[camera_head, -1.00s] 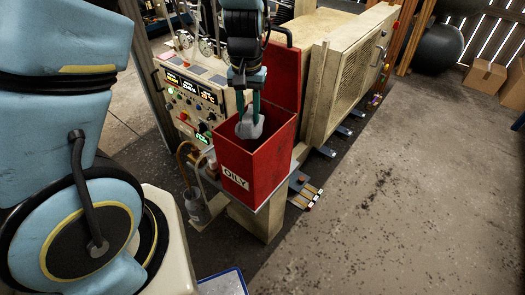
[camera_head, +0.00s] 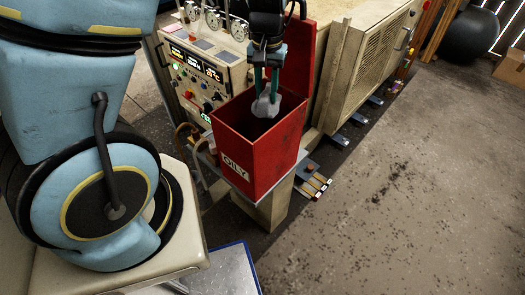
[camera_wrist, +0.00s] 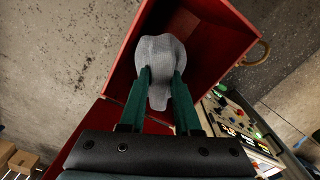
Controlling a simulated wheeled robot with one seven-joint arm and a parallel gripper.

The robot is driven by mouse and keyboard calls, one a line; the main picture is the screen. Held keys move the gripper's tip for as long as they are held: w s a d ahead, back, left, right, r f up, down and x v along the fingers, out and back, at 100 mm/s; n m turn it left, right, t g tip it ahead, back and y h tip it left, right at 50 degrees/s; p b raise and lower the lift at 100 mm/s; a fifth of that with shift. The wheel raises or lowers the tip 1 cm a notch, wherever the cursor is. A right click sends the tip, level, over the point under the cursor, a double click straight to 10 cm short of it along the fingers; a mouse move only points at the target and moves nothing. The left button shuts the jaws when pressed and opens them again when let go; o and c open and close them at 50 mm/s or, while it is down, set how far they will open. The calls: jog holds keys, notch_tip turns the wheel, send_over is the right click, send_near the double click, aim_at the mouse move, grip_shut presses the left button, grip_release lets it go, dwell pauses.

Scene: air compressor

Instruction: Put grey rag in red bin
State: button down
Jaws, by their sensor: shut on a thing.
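The grey rag (camera_head: 266,106) hangs from my gripper (camera_head: 268,92), over the open mouth of the red bin (camera_head: 262,165). The bin has a white label reading "OILY" and its red lid stands up at the back. In the wrist view, my gripper (camera_wrist: 160,88) has its two green fingers shut on the rag (camera_wrist: 160,60), with the inside of the red bin (camera_wrist: 215,45) behind it. The rag's lower end is at about the height of the bin's rim, within the opening.
A control panel (camera_head: 196,82) with lit displays stands left of the bin. The beige compressor housing (camera_head: 365,75) stands behind right. The bin rests on a small stand (camera_head: 268,212). Open concrete floor lies to the right.

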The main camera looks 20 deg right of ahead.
jog(key=shift+f+b, duration=0.35)
jog(key=shift+f, duration=0.45)
jog(key=shift+r, duration=0.1)
jog(key=c, duration=0.5)
grip_release()
jog(key=shift+c, duration=0.2)
notch_tip(320, 180, up, 11)
jog(key=shift+a+f+b, duration=0.1)
jog(key=shift+b, duration=0.65)
